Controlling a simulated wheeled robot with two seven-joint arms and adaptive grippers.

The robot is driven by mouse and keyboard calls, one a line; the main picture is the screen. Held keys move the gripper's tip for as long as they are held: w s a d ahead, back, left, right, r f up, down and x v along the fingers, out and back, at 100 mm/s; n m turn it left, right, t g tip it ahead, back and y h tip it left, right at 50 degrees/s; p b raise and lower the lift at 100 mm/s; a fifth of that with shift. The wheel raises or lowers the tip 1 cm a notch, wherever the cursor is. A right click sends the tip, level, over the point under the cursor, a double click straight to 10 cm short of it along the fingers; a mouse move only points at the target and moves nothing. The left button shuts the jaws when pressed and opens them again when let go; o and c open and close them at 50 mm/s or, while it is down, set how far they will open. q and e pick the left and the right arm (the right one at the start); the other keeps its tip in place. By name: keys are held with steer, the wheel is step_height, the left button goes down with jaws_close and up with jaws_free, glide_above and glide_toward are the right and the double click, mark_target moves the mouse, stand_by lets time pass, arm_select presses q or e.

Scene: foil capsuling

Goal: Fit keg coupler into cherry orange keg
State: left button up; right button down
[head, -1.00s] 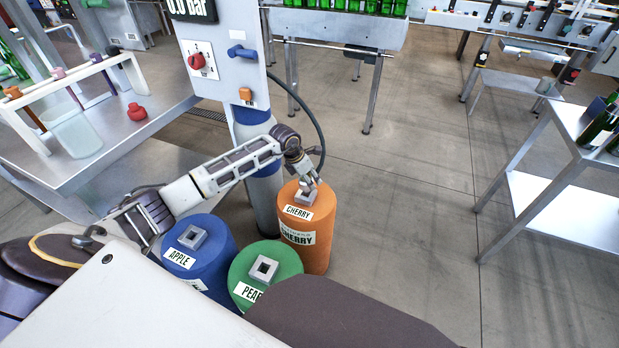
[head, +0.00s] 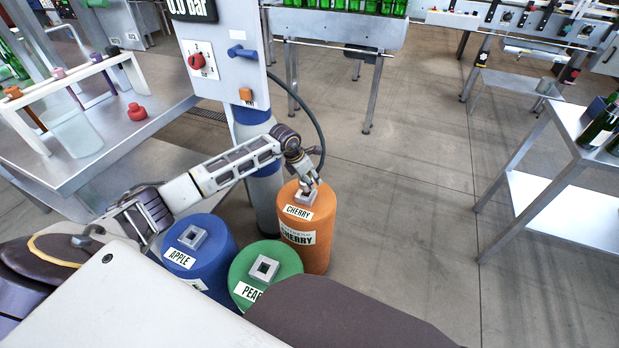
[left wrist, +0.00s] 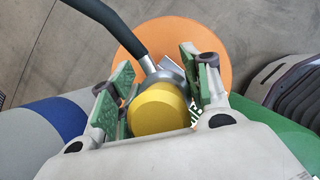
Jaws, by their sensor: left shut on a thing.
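The orange keg (head: 310,232) labelled cherry stands upright on the floor, with a square grey fitting (head: 307,198) on its top. My left gripper (head: 307,186) is over that fitting. In the left wrist view my left gripper (left wrist: 160,100) is shut on the keg coupler (left wrist: 158,108), which has a yellow round cap, a grey body and a black hose. The orange keg top (left wrist: 205,40) lies below it. The coupler's lower end is hidden by its cap, so I cannot tell how deep it sits in the fitting. My right gripper is not in view.
The blue apple keg (head: 200,262) and green pear keg (head: 262,272) stand beside the orange keg. A grey panel post (head: 225,65) with a gas cylinder (head: 262,185) stands behind. A steel table (head: 130,150) is at left.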

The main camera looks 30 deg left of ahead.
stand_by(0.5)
arm_select(q)
steer(key=shift+f+b, duration=1.2)
steer(key=shift+f, duration=0.65)
stand_by(0.7)
steer(key=o, duration=1.4)
steer(key=shift+f, duration=0.1)
steer(key=v, duration=1.2)
stand_by(0.3)
